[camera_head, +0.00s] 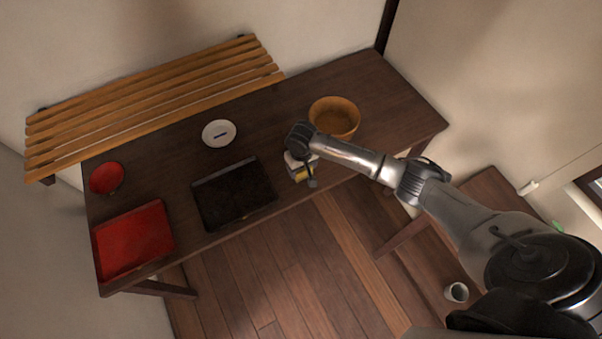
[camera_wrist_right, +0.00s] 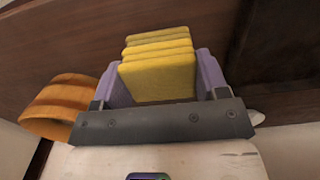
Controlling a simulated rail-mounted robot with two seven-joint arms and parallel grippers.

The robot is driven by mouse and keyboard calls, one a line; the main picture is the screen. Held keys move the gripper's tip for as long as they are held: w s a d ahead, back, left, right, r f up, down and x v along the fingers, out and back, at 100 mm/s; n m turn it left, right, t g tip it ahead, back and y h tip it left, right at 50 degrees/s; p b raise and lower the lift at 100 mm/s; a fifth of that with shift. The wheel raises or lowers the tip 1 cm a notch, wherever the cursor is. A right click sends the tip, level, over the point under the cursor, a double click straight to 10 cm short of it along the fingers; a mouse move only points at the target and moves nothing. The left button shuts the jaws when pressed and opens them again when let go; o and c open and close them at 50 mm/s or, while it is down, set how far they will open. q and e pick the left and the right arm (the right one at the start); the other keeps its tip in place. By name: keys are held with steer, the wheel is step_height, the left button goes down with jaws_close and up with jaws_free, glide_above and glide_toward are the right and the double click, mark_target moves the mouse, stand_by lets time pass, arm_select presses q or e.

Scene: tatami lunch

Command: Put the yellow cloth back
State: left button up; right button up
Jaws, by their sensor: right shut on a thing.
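The yellow cloth (camera_wrist_right: 160,75) is folded in several layers and sits between the purple fingers of my right gripper (camera_wrist_right: 165,82) in the right wrist view. The gripper is shut on it. In the head view my right gripper (camera_head: 302,176) is over the front edge of the dark table, between the black tray and the wooden bowl. Only a small bit of the yellow cloth (camera_head: 300,177) shows there, mostly covered by the gripper. I cannot tell whether the cloth touches the table. My left gripper is not in view.
On the table (camera_head: 385,93) are a black tray (camera_head: 262,199), a red tray (camera_head: 135,239), a red bowl (camera_head: 106,178), a white dish (camera_head: 219,134) and a wooden bowl (camera_head: 334,117). A slatted bench (camera_head: 150,103) stands behind. A cup (camera_head: 456,292) is at lower right. The table's right end is clear.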

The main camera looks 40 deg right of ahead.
mark_target(301, 173)
steer(key=shift+w+f, duration=0.1)
steer(key=shift+f, duration=0.45)
step_height(301, 173, down, 3)
steer(key=shift+b, duration=0.5)
steer(key=shift+a, duration=0.1)
steer(key=shift+f, duration=0.2)
steer(key=o, duration=0.8)
steer(key=shift+o, duration=0.2)
